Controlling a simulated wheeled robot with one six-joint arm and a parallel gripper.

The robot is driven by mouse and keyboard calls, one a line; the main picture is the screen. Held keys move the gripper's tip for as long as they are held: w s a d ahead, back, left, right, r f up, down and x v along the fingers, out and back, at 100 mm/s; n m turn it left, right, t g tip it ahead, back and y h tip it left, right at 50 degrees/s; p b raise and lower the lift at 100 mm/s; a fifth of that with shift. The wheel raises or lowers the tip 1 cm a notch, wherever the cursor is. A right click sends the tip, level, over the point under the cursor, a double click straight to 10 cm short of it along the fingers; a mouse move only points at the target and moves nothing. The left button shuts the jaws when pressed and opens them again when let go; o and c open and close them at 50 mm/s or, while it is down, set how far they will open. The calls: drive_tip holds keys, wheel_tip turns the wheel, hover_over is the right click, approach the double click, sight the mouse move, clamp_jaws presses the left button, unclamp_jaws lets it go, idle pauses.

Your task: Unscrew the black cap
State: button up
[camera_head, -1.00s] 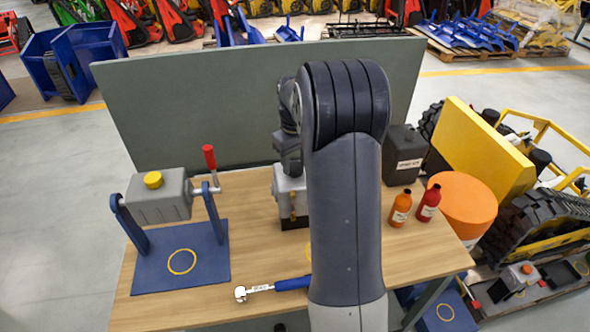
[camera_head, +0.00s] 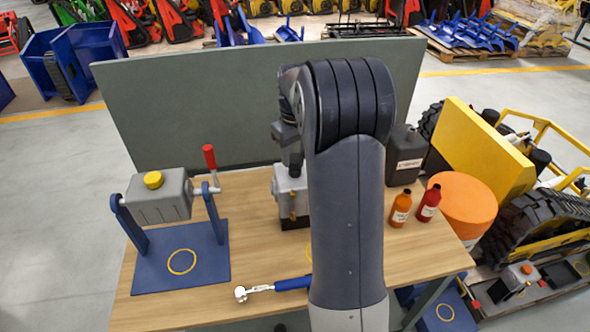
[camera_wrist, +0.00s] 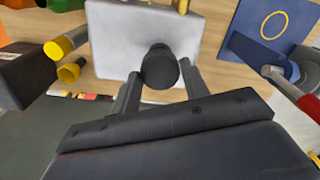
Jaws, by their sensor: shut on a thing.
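The black cap (camera_wrist: 158,66) sits on the pale top of a grey box-shaped unit (camera_wrist: 115,35) in the wrist view. My gripper (camera_wrist: 160,75) is shut on the cap, with one finger on each side of it. In the head view the unit (camera_head: 284,183) stands on the bench near the backboard, and my gripper (camera_head: 293,168) points down at its top. My arm hides the unit's right part there. I cannot tell whether the cap has turned or lifted.
A blue stand (camera_head: 150,265) with a grey tank (camera_head: 160,200) and a red-handled crank is left. A wrench (camera_head: 270,288) lies at the front. Orange (camera_head: 400,210) and red (camera_head: 429,205) bottles and a dark canister (camera_head: 405,160) are right. A grey backboard (camera_head: 200,100) stands behind.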

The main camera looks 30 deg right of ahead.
drive_tip(key=shift+r, duration=0.1)
drive_tip(key=shift+r, duration=1.7)
drive_tip(key=shift+c, duration=0.8)
drive_tip(key=o, duration=0.6)
drive_tip(key=c, duration=0.5)
drive_tip(key=shift+s, duration=0.1)
